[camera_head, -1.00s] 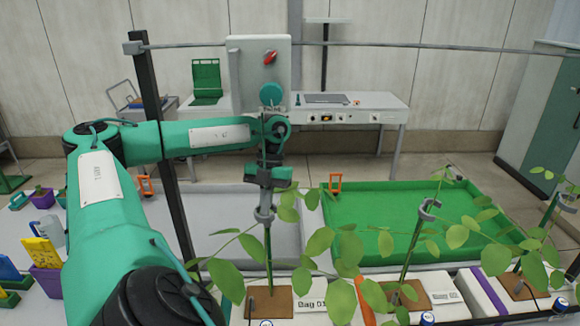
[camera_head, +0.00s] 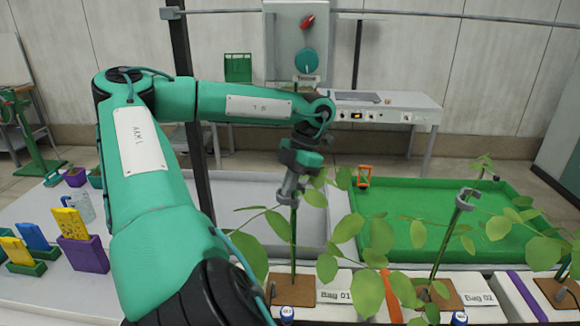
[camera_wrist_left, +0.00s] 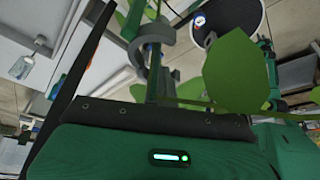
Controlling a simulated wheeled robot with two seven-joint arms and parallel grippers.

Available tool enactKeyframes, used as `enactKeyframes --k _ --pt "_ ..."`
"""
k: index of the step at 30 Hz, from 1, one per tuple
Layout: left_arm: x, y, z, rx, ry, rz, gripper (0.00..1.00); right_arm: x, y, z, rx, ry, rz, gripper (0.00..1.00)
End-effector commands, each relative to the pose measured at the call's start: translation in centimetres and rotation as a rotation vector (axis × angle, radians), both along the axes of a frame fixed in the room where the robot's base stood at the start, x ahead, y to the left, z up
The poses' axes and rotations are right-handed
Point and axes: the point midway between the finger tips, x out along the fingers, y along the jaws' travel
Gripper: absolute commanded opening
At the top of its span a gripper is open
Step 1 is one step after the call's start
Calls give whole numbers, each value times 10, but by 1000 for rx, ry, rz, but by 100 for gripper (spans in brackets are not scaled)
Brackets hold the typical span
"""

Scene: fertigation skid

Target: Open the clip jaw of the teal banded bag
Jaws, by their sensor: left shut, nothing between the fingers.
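The first plant's stem rises from the bag marked Bag 01 (camera_head: 347,297), and a grey clip (camera_head: 289,190) is around it. My left gripper (camera_head: 293,176) is shut and empty, pointing down right at this clip; I cannot tell whether it touches. The clip also shows as a grey ring in the left wrist view (camera_wrist_left: 152,36), just beyond the gripper. Whether its jaw is open is unclear. The bag marked Bag 02 (camera_head: 480,299) carries a second plant with a grey clip (camera_head: 464,199). No teal band shows clearly; my arm hides the area to the left. My right gripper is out of view.
An orange band (camera_head: 391,297) and a purple band (camera_head: 527,296) lie among the bags. A green tray (camera_head: 400,250) is behind the plants. A dark post (camera_head: 190,110) stands behind my left arm. Leaves (camera_head: 345,229) crowd the clip. Purple and green holders (camera_head: 84,254) stand at left.

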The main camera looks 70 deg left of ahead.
Motion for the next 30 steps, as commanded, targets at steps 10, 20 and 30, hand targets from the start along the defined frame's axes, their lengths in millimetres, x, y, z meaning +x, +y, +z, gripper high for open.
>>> enactKeyframes --k 10,20,30 --pt "0 1 -2 -6 5 0 0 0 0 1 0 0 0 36" --pt "4 14 -1 -4 2 1 0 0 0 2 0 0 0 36" --pt "5 15 0 -1 2 3 0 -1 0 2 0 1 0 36"
